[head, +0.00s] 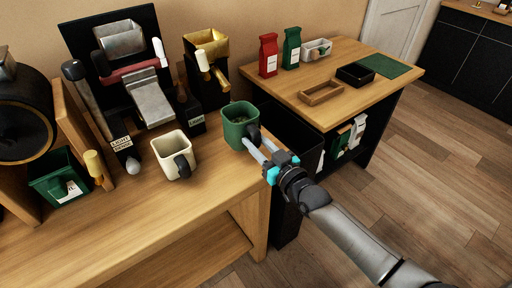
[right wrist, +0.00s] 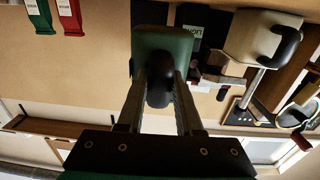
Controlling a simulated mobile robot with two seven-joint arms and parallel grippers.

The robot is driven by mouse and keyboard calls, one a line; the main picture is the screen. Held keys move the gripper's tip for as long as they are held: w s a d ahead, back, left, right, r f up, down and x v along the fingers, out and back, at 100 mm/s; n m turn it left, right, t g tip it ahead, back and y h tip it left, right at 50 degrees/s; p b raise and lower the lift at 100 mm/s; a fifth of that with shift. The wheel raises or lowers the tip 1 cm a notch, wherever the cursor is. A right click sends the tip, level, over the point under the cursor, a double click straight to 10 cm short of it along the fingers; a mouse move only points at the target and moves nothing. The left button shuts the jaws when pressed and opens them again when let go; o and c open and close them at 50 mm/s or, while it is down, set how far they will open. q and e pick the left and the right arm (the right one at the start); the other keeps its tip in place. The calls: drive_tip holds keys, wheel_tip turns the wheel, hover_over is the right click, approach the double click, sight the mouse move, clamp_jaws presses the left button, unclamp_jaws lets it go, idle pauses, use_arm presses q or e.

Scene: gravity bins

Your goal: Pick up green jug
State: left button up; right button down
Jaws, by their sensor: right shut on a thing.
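The green jug (head: 237,128) is at the right end of the wooden counter in the head view, upright, with something greenish-brown inside. Its black handle (head: 253,132) faces my right gripper (head: 254,143). My right gripper is shut on the handle, with its pale fingers on either side of it. In the right wrist view the green jug (right wrist: 162,50) is straight ahead, and its black handle (right wrist: 159,85) sits between the fingers. I cannot tell whether the jug's base touches the counter. My left gripper is not in view.
A cream jug (head: 174,155) with a black handle stands left on the counter (head: 150,215). Behind are a machine with a metal chute (head: 148,97) and a gold-topped one (head: 207,45). A second table (head: 290,92) holds red (head: 268,56) and green bags (head: 291,48) and trays.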

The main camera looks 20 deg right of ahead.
wheel_tip(320, 180, up, 16)
drive_tip(key=p, duration=0.4)
drive_tip(key=shift+f+p, duration=0.15)
drive_tip(key=shift+p, duration=0.15)
